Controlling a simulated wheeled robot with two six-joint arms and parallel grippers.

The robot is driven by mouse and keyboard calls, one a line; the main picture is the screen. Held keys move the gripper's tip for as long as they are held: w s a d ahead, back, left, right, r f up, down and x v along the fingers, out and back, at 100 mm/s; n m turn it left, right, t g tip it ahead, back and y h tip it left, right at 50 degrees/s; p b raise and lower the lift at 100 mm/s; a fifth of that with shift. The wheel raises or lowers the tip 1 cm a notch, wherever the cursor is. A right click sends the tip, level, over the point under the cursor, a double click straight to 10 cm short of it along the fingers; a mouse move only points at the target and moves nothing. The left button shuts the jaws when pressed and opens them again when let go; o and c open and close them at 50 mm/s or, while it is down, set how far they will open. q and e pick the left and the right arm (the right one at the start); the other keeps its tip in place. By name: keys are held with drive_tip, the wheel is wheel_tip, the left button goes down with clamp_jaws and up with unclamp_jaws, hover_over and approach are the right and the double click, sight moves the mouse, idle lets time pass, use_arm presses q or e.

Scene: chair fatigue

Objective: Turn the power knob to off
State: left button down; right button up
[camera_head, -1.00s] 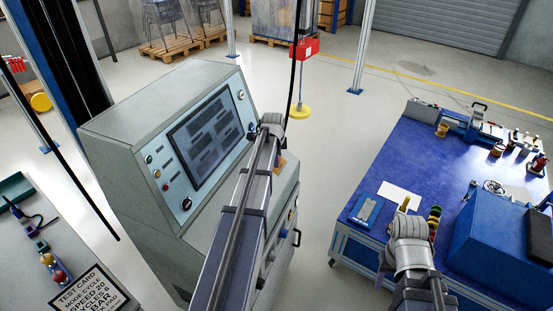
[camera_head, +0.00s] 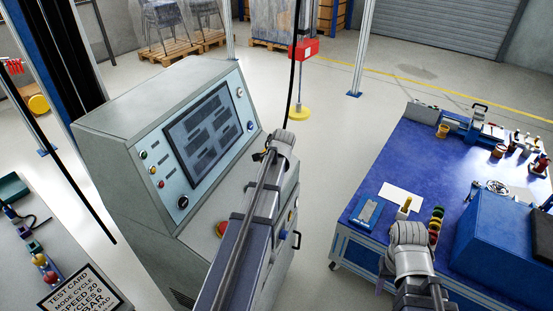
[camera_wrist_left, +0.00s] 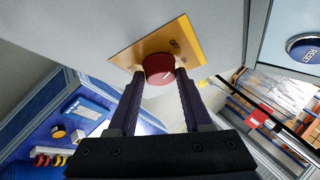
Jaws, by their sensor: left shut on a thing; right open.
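The red power knob (camera_wrist_left: 158,68) sits on a yellow plate (camera_wrist_left: 188,42) in the left wrist view. It has a pale mark on its face. The two dark fingers of my left gripper (camera_wrist_left: 160,80) are shut on the knob from both sides. In the head view my left arm reaches to the right side of the grey console (camera_head: 140,110) and hides the knob and the fingertips. My right gripper (camera_head: 407,222) is open over the near edge of the blue workbench (camera_head: 400,165); its fingers are hard to make out.
The console front carries a dark screen (camera_head: 203,132), small buttons and a black dial (camera_head: 183,202). A red button (camera_head: 221,228) is beside my left arm. A blue reset button (camera_wrist_left: 304,47) shows in the left wrist view. Open floor lies between console and workbench.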

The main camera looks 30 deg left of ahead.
idle(0.4)
use_arm(q)
drive_tip(key=shift+c, duration=1.7)
unclamp_jaws()
drive_tip(key=p+v, duration=0.6)
drive_tip(key=v, duration=0.1)
drive_tip(key=shift+s+d+r, duration=0.2)
drive_tip(key=shift+s+r, duration=0.05)
